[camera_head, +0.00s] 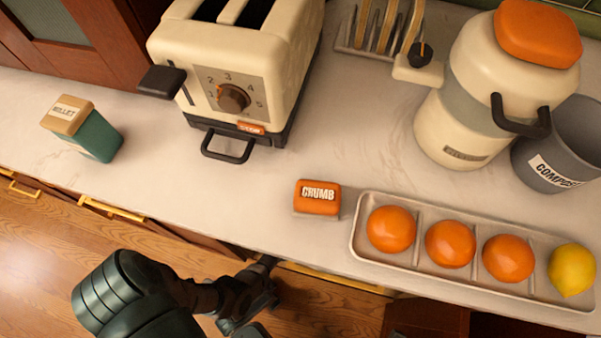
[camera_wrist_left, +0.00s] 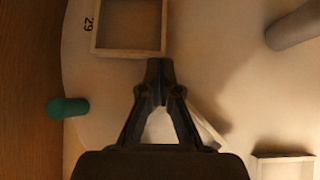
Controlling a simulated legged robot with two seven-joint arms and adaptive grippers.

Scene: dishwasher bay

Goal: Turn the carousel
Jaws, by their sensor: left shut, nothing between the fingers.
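In the left wrist view a pale, round-edged board (camera_wrist_left: 85,140) looks like the carousel. It bears the number 29, a wooden-framed square tray (camera_wrist_left: 130,50) and, at its left edge, a green peg (camera_wrist_left: 68,108). My left gripper (camera_wrist_left: 160,70) is shut and empty, its tips close to the tray's lower right corner; I cannot tell if they touch. The peg stands apart, left of the fingers. In the head view my left gripper (camera_head: 250,302) is low at the counter's front edge, its fingertips hard to make out. The carousel does not show there. My right gripper is not in view.
A grey post (camera_wrist_left: 293,25) and another framed tray (camera_wrist_left: 287,165) lie to the right in the wrist view. The counter (camera_head: 240,200) above holds a toaster (camera_head: 215,75), an orange CRUMB block (camera_head: 317,198), a fruit tray (camera_head: 365,245), a canister (camera_head: 470,120) and a compost bin (camera_head: 560,145).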

